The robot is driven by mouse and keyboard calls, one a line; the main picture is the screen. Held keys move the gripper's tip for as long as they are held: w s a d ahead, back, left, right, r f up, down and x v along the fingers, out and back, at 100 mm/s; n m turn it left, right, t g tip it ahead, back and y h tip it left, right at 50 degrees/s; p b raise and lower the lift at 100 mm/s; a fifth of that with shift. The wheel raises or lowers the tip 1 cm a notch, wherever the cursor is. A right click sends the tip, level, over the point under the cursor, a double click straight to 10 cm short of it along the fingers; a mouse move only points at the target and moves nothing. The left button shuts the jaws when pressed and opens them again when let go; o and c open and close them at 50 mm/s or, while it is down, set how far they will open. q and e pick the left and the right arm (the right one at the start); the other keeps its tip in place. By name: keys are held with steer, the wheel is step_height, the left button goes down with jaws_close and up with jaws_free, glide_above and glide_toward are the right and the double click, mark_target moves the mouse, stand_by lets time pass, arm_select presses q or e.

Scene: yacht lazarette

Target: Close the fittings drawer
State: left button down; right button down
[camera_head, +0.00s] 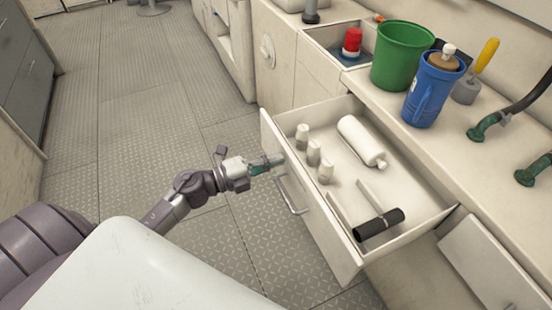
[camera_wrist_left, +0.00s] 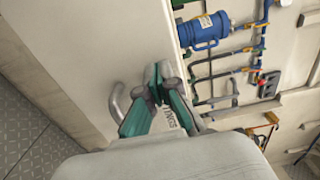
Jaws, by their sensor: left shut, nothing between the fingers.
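The fittings drawer (camera_head: 435,212) stands pulled out from the white cabinet. It holds several white fittings, a white cylinder (camera_head: 361,141) and a black-gripped tool (camera_head: 378,224). Its metal bar handle (camera_head: 291,195) is on the front panel. My left gripper (camera_head: 276,160) is shut and empty at the outer face of the drawer front, near the handle. In the left wrist view the closed fingers (camera_wrist_left: 157,80) are at the white front panel (camera_wrist_left: 85,50), beside the handle (camera_wrist_left: 118,102) and partly over printed lettering. Whether the fingertips touch the panel I cannot tell. My right gripper is out of view.
The counter above holds a green bucket (camera_head: 402,56), a blue container (camera_head: 432,90), a yellow-handled tool (camera_head: 485,58) and a recessed sink with a red-topped item (camera_head: 352,42). Another panel (camera_head: 490,262) stands out at the lower right. The grey tread floor (camera_head: 140,110) at left is clear.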

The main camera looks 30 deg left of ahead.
arm_select(q)
steer(key=shift+w+d, duration=0.15)
steer(key=shift+w, duration=0.1)
